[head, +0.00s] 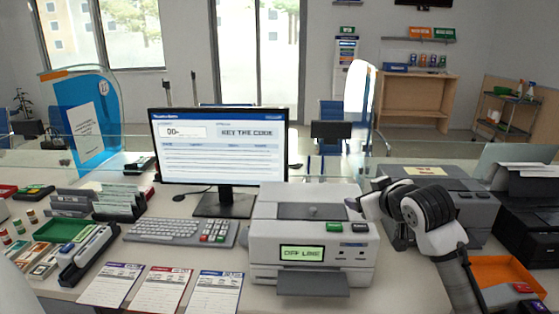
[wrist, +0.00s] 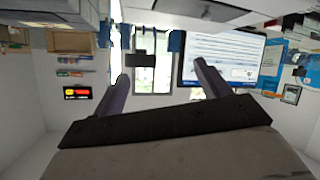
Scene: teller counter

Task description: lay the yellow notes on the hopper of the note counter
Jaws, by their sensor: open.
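A small flat pale-yellow piece (head: 425,170) lies on top of a grey machine (head: 473,206) at the right, partly behind my arm; I cannot tell whether it is the yellow notes or a label. A light grey machine (head: 312,240) with a green display reading OFF LINE stands at the middle front; I cannot tell which machine is the note counter. Nothing is seen lying on its top. My gripper (wrist: 160,84) is open and empty in the wrist view, its two fingers apart. In the head view my arm is beside the OFF LINE machine's right side.
A monitor (head: 219,147) and keyboard (head: 182,231) stand left of the middle machine. Printed slips (head: 160,289) lie at the front, with a green tray (head: 62,229) further left. An orange tray (head: 497,268) and a black printer (head: 528,212) are at the right. A glass screen runs behind.

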